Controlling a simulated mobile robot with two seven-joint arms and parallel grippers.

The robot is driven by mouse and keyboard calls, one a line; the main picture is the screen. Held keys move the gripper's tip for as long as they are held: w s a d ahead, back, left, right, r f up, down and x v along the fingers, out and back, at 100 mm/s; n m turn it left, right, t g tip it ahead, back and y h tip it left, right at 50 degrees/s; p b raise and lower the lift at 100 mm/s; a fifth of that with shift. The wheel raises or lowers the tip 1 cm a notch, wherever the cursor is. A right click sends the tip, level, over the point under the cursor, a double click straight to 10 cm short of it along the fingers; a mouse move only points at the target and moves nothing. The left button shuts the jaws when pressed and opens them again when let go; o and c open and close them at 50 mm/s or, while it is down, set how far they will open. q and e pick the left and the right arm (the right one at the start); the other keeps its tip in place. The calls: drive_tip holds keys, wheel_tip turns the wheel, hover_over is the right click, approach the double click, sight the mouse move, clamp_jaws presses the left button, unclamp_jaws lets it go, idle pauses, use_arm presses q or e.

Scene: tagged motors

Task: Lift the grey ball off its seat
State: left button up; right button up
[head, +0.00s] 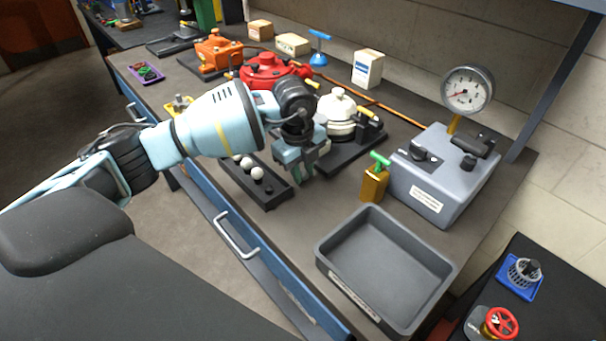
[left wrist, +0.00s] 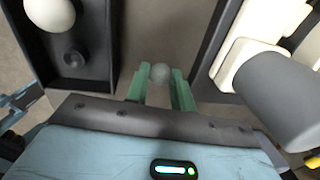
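My left gripper (head: 303,172) points down over the bench, between a black ball tray (head: 243,181) and the white pump (head: 340,113). In the left wrist view its green fingers (left wrist: 160,78) are closed on a small grey ball (left wrist: 160,73) at their tips. Bare bench shows around the ball, with no seat visible under it. The head view hides the ball behind the gripper. The tray holds white balls (head: 257,172); one white ball (left wrist: 50,12) and an empty round seat (left wrist: 72,60) show in the left wrist view. My right gripper is not in view.
The white pump stands on a black base (head: 358,151) close right of the gripper. A brass block with a green handle (head: 375,181), a grey gauge box (head: 440,185) and an empty grey tray (head: 385,268) stand further right. A red pump (head: 270,72) is behind.

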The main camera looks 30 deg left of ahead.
sight(302, 171)
use_arm(q)
drive_tip(key=shift+r, duration=0.15)
wheel_tip(302, 171, up, 4)
drive_tip(key=shift+f, duration=0.25)
drive_tip(key=s, duration=0.4)
drive_tip(key=s+a, duration=0.1)
drive_tip(key=s, duration=0.4)
drive_tip(key=s+a+r, duration=0.1)
drive_tip(key=s, duration=0.3)
drive_tip(key=shift+s, duration=0.3)
drive_tip(key=shift+s+a+r, duration=0.1)
drive_tip(key=shift+s+a, duration=0.1)
drive_tip(key=shift+s, duration=0.9)
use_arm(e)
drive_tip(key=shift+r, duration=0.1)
use_arm(q)
drive_tip(key=shift+r, duration=0.1)
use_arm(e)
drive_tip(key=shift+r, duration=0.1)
